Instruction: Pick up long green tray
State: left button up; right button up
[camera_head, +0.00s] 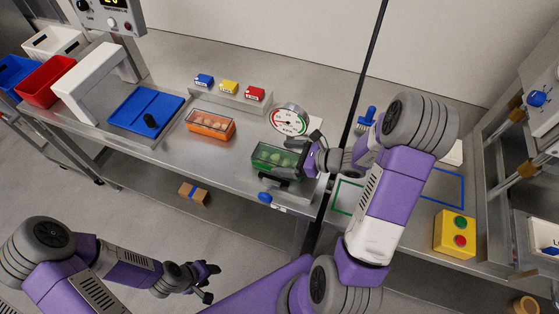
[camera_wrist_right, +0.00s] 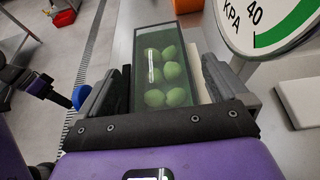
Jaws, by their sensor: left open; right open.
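The long green tray (camera_head: 275,155) is a dark green, clear-sided box with round green pieces inside, standing on the steel bench. In the right wrist view the tray (camera_wrist_right: 141,45) lies lengthwise between the fingers of my right gripper (camera_wrist_right: 163,80). One finger is on each side; a gap shows on the right, and contact on the left cannot be told. The gripper (camera_head: 293,163) is open and covers the tray's right end in the head view. My left gripper (camera_head: 208,282) is open and empty, low in front of the bench.
An orange tray (camera_head: 210,125) stands left of the green one. A round KPA gauge (camera_head: 289,119) is close behind my right gripper. A blue board (camera_head: 146,108), red bin (camera_head: 46,82) and yellow button box (camera_head: 454,234) are farther off. A blue knob (camera_head: 265,197) is at the front edge.

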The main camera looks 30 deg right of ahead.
jog(key=shift+c, duration=0.5)
jog(key=c, duration=1.1)
